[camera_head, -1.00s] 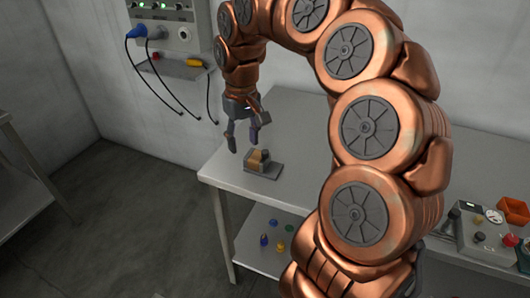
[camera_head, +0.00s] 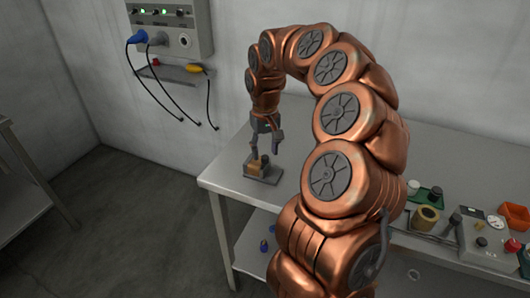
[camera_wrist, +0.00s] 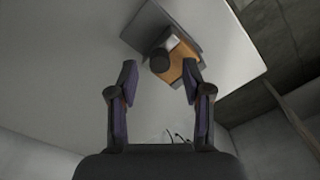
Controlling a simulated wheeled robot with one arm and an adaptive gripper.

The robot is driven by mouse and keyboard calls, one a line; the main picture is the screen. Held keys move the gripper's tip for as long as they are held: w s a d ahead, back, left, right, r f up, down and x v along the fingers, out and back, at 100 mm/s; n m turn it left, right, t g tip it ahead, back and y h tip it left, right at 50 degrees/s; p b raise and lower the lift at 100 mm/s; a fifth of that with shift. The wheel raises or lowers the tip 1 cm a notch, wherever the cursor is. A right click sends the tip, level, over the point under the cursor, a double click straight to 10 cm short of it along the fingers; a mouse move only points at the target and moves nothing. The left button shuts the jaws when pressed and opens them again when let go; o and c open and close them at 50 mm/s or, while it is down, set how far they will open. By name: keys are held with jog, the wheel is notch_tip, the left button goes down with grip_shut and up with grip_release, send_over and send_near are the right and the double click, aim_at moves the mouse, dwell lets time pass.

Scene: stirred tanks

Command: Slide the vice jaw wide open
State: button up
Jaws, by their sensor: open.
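The vice (camera_head: 262,172) sits on the left end of the metal table, a small dark grey base with a tan block on it. In the wrist view the tan block (camera_wrist: 182,54) shows beside a dark round knob (camera_wrist: 160,60), on the grey base (camera_wrist: 190,20). My gripper (camera_head: 265,152) points down just above the vice. In the wrist view my gripper (camera_wrist: 158,75) is open, its two fingers apart, with the knob and block beyond and between the fingertips. Nothing is held. Whether a finger touches the vice I cannot tell.
The metal table (camera_head: 225,178) is bare around the vice. At the right stand a panel box with a gauge (camera_head: 485,238), an orange bin (camera_head: 514,216) and small parts. A wall panel (camera_head: 170,25) with hanging cables is at the back left.

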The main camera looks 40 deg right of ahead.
jog(key=shift+f, duration=0.95)
grip_shut()
